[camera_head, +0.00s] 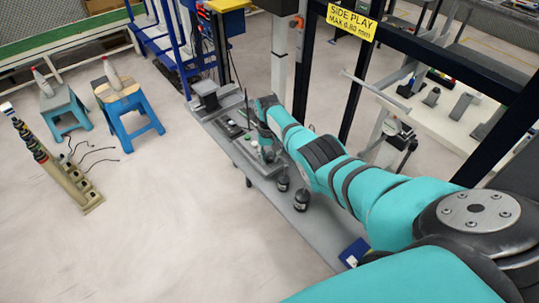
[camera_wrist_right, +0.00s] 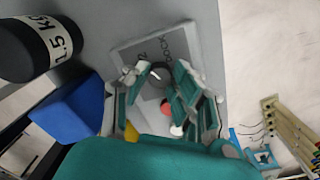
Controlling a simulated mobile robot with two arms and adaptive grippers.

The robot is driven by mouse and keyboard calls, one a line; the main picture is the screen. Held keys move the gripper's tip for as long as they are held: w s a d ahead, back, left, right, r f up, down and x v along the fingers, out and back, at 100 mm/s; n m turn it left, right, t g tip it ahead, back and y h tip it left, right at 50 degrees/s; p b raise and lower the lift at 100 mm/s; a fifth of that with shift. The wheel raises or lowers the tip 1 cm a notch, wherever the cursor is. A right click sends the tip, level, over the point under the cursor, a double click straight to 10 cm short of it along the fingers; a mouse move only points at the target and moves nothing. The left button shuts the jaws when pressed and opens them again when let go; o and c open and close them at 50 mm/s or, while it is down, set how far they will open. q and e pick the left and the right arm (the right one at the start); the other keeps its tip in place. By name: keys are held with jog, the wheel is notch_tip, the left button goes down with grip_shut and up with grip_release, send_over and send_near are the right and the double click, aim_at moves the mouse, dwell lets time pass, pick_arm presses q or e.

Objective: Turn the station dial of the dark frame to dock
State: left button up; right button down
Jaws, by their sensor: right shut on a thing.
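The grey station panel (camera_wrist_right: 180,42) shows in the right wrist view, with the lettering "DOCK" and a "2" partly readable on its face. My right gripper (camera_wrist_right: 163,80) has its fingers over this panel and is shut on the station dial, which the fingers mostly hide. I cannot tell which mark the dial points to. In the head view my right gripper (camera_head: 268,153) reaches down to the grey table, beside the panel (camera_head: 245,149). The dark frame (camera_head: 230,127) appears to lie farther along the table. My left gripper is not in view.
On the grey table (camera_head: 272,200), dark weights (camera_head: 301,200) stand near my right arm, and a blue block (camera_head: 353,252) lies at the near end. A black weight marked 1.5 KG (camera_wrist_right: 32,47) shows in the wrist view. Blue stools (camera_head: 130,110) stand on open floor at left.

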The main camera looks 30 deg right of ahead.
aim_at(269, 157)
jog(key=m, duration=1.1)
jog(key=shift+w+r, duration=0.1)
dwell(0.6)
jog(key=c, duration=1.1)
grip_release()
notch_tip(269, 157, up, 12)
jog(key=shift+w+f, duration=0.1)
